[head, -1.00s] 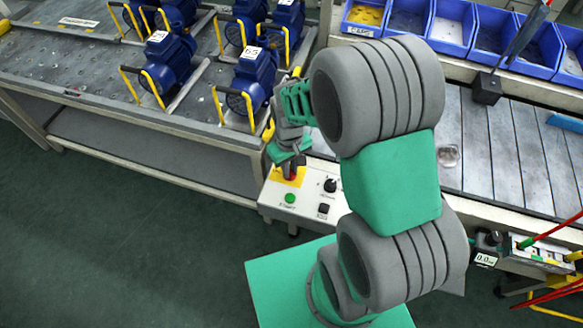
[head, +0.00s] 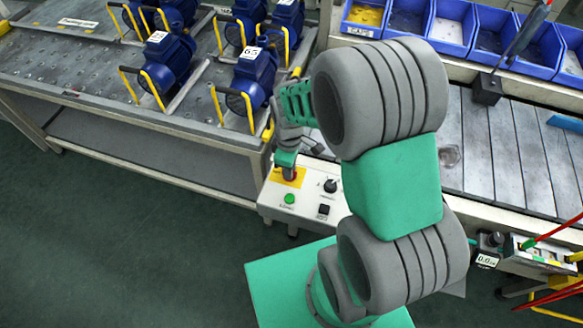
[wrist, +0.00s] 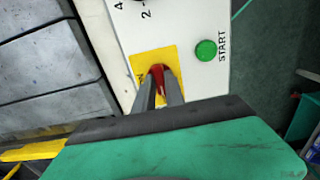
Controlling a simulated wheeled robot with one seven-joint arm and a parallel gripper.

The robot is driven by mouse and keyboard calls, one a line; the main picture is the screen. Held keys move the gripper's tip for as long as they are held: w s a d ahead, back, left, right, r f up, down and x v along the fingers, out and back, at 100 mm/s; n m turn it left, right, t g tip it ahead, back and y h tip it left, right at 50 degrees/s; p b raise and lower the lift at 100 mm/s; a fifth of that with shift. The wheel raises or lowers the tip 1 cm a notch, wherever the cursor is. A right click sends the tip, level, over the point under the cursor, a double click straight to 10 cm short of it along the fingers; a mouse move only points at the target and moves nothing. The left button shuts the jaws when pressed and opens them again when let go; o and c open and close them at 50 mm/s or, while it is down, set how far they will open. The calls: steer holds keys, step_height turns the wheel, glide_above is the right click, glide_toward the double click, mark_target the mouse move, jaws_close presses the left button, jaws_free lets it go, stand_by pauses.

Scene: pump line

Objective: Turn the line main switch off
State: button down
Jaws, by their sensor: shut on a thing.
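The line main switch is a red handle (wrist: 157,72) on a yellow plate (wrist: 143,63), set in a pale control box (head: 276,203). In the wrist view my gripper (wrist: 161,80) has a finger on each side of the red handle and is shut on it. The fingers hide part of the handle and plate. In the head view my gripper (head: 288,167) reaches down onto the switch from above. The handle's exact angle and the plate's lettering are hard to read.
A green START button (wrist: 206,50) sits beside the yellow plate. A black selector knob (head: 331,185) and a black switch (head: 323,210) share the box. Blue pumps (head: 250,75) stand on the bench to the left. A slatted conveyor (head: 520,150) lies to the right.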

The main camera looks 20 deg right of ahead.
steer(key=shift+s, duration=0.1)
stand_by(0.3)
steer(key=c, duration=1.4)
jaws_free()
step_height(320, 180, up, 8)
steer(key=shift+f+b, duration=0.1)
steer(key=shift+b, duration=0.2)
